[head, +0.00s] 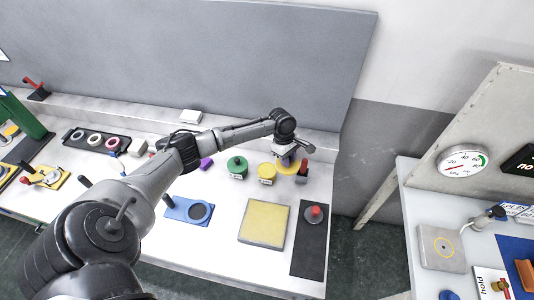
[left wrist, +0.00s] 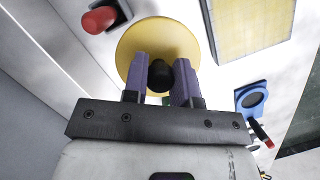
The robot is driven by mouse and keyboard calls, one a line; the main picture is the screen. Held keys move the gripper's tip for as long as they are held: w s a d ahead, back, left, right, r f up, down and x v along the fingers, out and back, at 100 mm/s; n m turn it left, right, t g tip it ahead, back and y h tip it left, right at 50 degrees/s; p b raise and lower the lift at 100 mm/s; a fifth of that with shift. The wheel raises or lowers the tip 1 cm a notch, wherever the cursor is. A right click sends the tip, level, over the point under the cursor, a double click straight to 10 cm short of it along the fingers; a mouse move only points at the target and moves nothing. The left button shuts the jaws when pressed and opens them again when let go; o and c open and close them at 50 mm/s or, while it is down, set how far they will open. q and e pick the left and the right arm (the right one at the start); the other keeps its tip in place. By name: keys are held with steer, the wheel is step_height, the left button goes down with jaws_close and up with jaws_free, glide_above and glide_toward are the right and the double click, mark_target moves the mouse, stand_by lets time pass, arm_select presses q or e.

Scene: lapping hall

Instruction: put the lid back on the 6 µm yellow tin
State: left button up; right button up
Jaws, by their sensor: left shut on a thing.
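My left gripper (head: 287,156) is at the right part of the bench, pointing down. It is shut on the dark knob (left wrist: 160,75) of a round yellow lid (left wrist: 142,42); the lid also shows in the head view (head: 286,168). The yellow tin (head: 267,173), with a white label, stands just left of the lid. The lid is beside the tin, not over it; I cannot tell whether it touches the bench. In the left wrist view the fingers stand either side of the knob, and the tin is not visible. My right gripper is out of view.
A green tin (head: 237,167) stands left of the yellow tin. A red object (head: 303,167) is close right of the lid. In front lie a yellow square plate (head: 264,223), a dark mat (head: 308,252) with a red knob, and a blue holder (head: 180,208). The bench's right edge is near.

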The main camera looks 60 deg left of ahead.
arm_select(q)
steer(key=s+a+f+n+b, duration=0.1)
steer(key=a+f+b, duration=0.1)
steer(key=f, duration=0.1)
steer(key=s+a+f+n+b, duration=0.1)
steer(key=a+f+b, duration=0.1)
steer(key=a, duration=0.1)
steer(key=s+a+f+n+t+b, duration=0.1)
steer(key=s+a+f+b, duration=0.1)
steer(key=a+f, duration=0.1)
steer(key=shift+a+f+n, duration=0.2)
steer(key=shift+f+n, duration=0.1)
steer(key=shift+n, duration=0.1)
steer(key=shift+f, duration=0.95)
steer(key=shift+p, duration=0.5)
stand_by(1.0)
steer(key=shift+p, duration=0.35)
